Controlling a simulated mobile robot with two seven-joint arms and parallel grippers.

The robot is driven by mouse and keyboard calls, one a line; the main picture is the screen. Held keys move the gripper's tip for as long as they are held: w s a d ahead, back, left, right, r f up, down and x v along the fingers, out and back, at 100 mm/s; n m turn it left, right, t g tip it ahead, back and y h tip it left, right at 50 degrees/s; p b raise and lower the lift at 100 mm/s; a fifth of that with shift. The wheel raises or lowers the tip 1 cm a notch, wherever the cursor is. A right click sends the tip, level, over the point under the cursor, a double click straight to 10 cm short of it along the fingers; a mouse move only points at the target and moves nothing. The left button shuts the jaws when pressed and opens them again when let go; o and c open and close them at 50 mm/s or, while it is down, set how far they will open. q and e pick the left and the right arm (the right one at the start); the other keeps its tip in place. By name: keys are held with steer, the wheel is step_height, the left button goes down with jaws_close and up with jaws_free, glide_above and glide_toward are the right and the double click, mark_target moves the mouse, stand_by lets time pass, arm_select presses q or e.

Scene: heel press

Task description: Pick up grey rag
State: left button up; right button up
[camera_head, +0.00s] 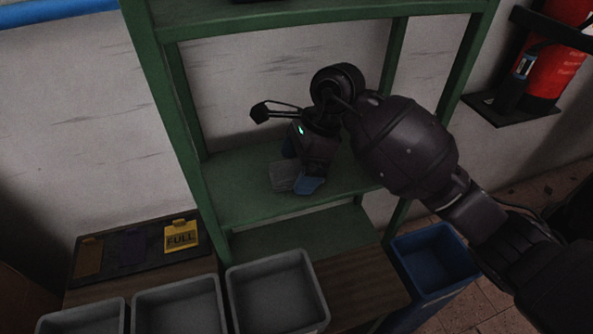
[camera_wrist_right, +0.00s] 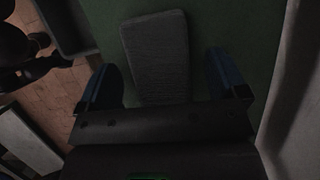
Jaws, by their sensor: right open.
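The grey rag (camera_head: 284,177) lies flat on the green shelf (camera_head: 235,191) in the head view. It is a folded oblong, and in the right wrist view (camera_wrist_right: 157,48) it reaches from the top of the picture down between my fingers. My right gripper (camera_head: 298,170) is open and empty, with its blue fingers one on each side of the rag's near end. The wrist view shows a gap between the rag and each finger (camera_wrist_right: 165,82). The gripper body hides the rag's nearest end there. My left gripper is not in view.
Green posts (camera_head: 178,100) frame the shelf, with a higher board above. Grey bins (camera_head: 272,290) stand below at the front, and a blue bin (camera_head: 432,257) stands to the right. A yellow "FULL" tag (camera_head: 181,237) lies at left. The shelf left of the rag is clear.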

mark_target(299, 168)
steer(key=shift+f, duration=0.25)
stand_by(0.3)
steer(key=shift+c, duration=0.4)
steer(key=c, duration=0.9)
steer(key=shift+r, duration=0.1)
steer(key=shift+r, duration=0.35)
step_height(299, 168, up, 8)
steer(key=p, duration=0.3)
steer(key=shift+s+f, duration=0.15)
steer(key=shift+f, duration=0.05)
arm_select(q)
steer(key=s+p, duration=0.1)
steer(key=p, duration=0.1)
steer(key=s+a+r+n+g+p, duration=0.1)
steer(key=p, duration=0.1)
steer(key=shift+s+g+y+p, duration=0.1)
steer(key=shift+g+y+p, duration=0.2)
steer(key=shift+p, duration=0.1)
arm_select(e)
steer(key=s+d, duration=0.2)
steer(key=s, duration=0.4)
steer(key=s+d, duration=0.2)
steer(key=s, duration=0.4)
steer(key=s+d+f, duration=0.1)
steer(key=s+d, duration=0.1)
steer(key=s, duration=0.4)
steer(key=shift+s+d, duration=0.1)
steer(key=shift+s, duration=0.3)
